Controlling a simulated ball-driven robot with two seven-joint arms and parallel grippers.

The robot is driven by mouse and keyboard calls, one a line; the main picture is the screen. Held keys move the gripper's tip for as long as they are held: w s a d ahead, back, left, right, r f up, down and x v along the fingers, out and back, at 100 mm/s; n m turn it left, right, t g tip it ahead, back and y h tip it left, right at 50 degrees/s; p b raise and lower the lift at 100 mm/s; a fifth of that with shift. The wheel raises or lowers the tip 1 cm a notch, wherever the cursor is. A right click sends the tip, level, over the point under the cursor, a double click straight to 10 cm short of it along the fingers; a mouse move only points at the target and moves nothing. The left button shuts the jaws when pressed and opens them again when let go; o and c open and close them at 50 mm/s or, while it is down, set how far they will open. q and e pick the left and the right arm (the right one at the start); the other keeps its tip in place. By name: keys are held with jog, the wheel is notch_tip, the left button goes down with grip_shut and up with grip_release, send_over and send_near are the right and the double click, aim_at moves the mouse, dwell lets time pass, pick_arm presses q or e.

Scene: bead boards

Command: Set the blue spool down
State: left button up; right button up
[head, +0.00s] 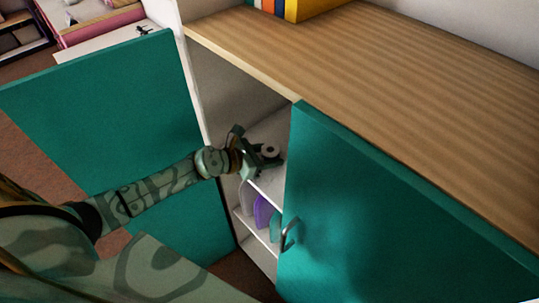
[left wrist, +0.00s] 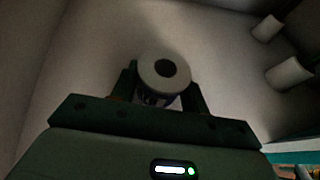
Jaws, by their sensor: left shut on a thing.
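The spool (left wrist: 163,86) has a pale round end with a dark hole, which faces the camera in the left wrist view. Only a little of its darker, bluish body shows below that end. In the head view the spool (head: 270,150) is small, inside the cabinet at the left gripper's tip. My left gripper (head: 260,158) reaches through the cabinet opening and is shut on the spool. Its fingers stand on both sides of the spool in the left wrist view. I cannot tell whether the spool touches the shelf (left wrist: 90,60). My right gripper is not in view.
An open teal door (head: 110,110) stands left of the arm. Another teal door (head: 390,210) with a handle covers the right side. Purple (head: 262,212) and teal items stand on a lower shelf. Two pale cylinders (left wrist: 289,74) are at the right in the left wrist view.

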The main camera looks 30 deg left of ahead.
pick_arm(q)
jog(key=o, duration=1)
jog(key=shift+f, duration=0.15)
jog(key=shift+s+r, duration=0.1)
jog(key=shift+r, duration=0.2)
jog(key=v, duration=1.1)
jog(key=shift+s+a, duration=0.25)
jog(key=shift+s, duration=0.05)
